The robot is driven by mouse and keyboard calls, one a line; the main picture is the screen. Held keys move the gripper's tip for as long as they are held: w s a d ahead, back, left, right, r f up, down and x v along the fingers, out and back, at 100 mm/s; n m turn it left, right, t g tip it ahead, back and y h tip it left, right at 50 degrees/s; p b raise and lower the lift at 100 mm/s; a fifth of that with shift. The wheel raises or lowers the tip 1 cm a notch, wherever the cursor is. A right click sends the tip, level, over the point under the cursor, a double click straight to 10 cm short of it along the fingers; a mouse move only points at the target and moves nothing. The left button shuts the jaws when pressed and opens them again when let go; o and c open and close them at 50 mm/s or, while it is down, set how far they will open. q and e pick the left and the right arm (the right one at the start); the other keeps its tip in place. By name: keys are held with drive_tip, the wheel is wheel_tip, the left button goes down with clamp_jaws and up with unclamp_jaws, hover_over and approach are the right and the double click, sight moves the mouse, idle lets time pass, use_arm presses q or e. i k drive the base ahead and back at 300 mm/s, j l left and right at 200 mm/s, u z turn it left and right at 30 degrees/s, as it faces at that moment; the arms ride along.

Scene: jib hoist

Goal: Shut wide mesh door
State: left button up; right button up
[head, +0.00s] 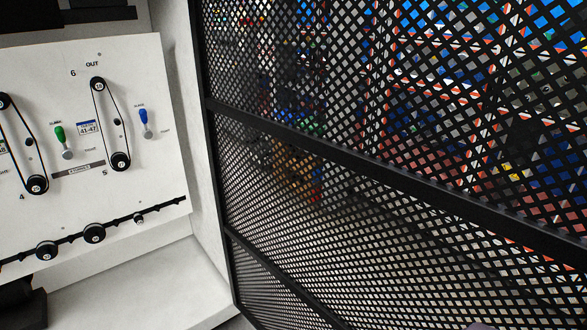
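The wide mesh door (400,179) fills the middle and right of the head view. It has a black frame with slanting crossbars and black diamond mesh. Its left upright edge stands beside the pale side wall of a white cabinet, and the door runs from there toward me on the right, so it looks swung open. Its right edge and any handle are out of view. Neither of my grippers shows in the view.
A white panel (120,190) with black pulleys, belts, a green lever (60,134) and a blue lever (144,118) is at the left. A pale ledge (150,285) lies below it. Blurred colourful shelves show through the mesh.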

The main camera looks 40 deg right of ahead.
sight(569, 248)
drive_tip(key=k+l+u, duration=0.15)
drive_tip(key=k+l, duration=0.45)
drive_tip(key=l, duration=0.25)
drive_tip(key=k+l+u, duration=0.15)
drive_tip(key=k+l, duration=0.65)
drive_tip(key=l, duration=0.3)
drive_tip(key=k+l, duration=0.15)
drive_tip(key=l, duration=0.25)
drive_tip(key=k+l, duration=0.1)
drive_tip(key=l, duration=0.3)
drive_tip(key=k+l+u, duration=0.1)
drive_tip(key=l, duration=0.3)
